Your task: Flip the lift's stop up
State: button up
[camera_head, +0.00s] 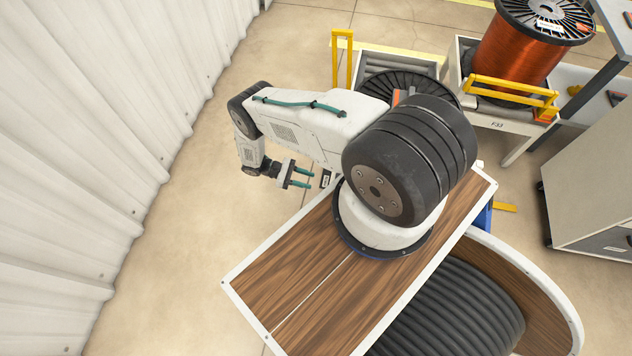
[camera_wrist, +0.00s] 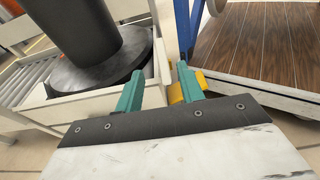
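Two yellow bar frames show in the head view; I cannot tell which is the lift's stop. One yellow frame (camera_head: 342,62) stands upright at the left of a roller bay. The other yellow frame (camera_head: 512,90) lies low across the front of the bay with the copper spool. My gripper (camera_head: 305,179) is open and empty, left of my arm's base and away from both frames. In the wrist view its two teal fingers (camera_wrist: 160,90) are apart. A yellow piece (camera_wrist: 190,85) shows beside the right finger; whether it touches is unclear.
The roller bay (camera_head: 385,65) holds a black spool flange (camera_head: 405,84), partly hidden by my arm. A copper wire spool (camera_head: 520,50) stands in the right bay. A grey cabinet (camera_head: 590,190) is at the right. A white corrugated wall (camera_head: 110,120) runs along the left, with clear floor beside it.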

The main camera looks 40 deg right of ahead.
jog(key=shift+v, duration=0.8)
jog(key=w+a+r+m+t+y, duration=0.1)
jog(key=w+a+r+m+y, duration=0.1)
jog(key=r, duration=1.3)
jog(key=w+a+r+m+t+y, duration=0.1)
jog(key=w+a+r+t+y, duration=0.15)
jog(key=r, duration=1.35)
jog(key=w+a+r+m+y, duration=0.1)
jog(key=a+r+m+y, duration=0.15)
jog(key=r, duration=1.25)
jog(key=s+a+r+t, duration=0.1)
jog(key=s+r+t, duration=0.4)
jog(key=s+r, duration=0.6)
jog(key=s+a+r+m+t+y, duration=0.1)
jog(key=s+r+t, duration=0.5)
jog(key=s+r, duration=0.6)
notch_tip(320, 180, up, 5)
jog(key=shift+a+r, duration=0.1)
jog(key=shift+a, duration=0.7)
